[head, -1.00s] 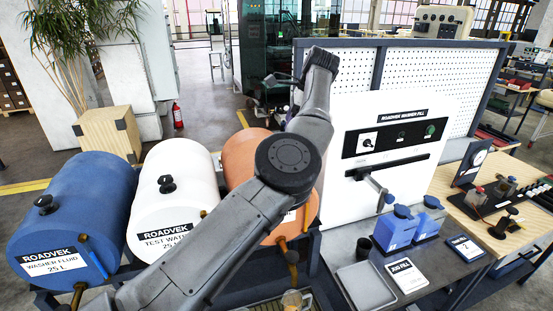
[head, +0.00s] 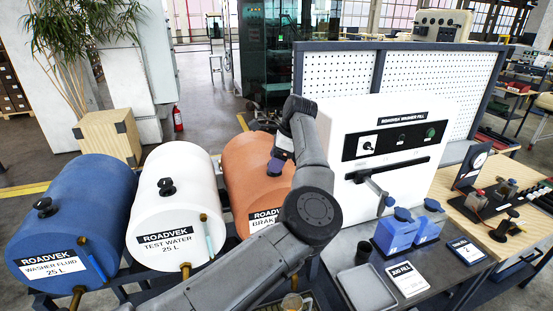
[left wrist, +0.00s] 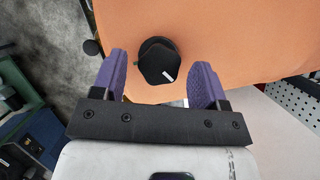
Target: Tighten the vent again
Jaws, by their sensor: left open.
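The vent is a black knob (left wrist: 158,64) on top of the orange drum (head: 245,170), shown in the left wrist view with a small white mark on it. The drum's label is partly covered and reads "BRAK". My left gripper (head: 277,162) is over the drum's top. In the left wrist view its purple fingers (left wrist: 159,78) are open, one on each side of the knob, with a gap to both. My right gripper is not in view.
A white test water drum (head: 180,215) and a blue washer fluid drum (head: 75,220) stand to the left, each with its own black knob. The white washer fill cabinet (head: 400,115) stands close on the right, with blue jugs (head: 397,232) in front.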

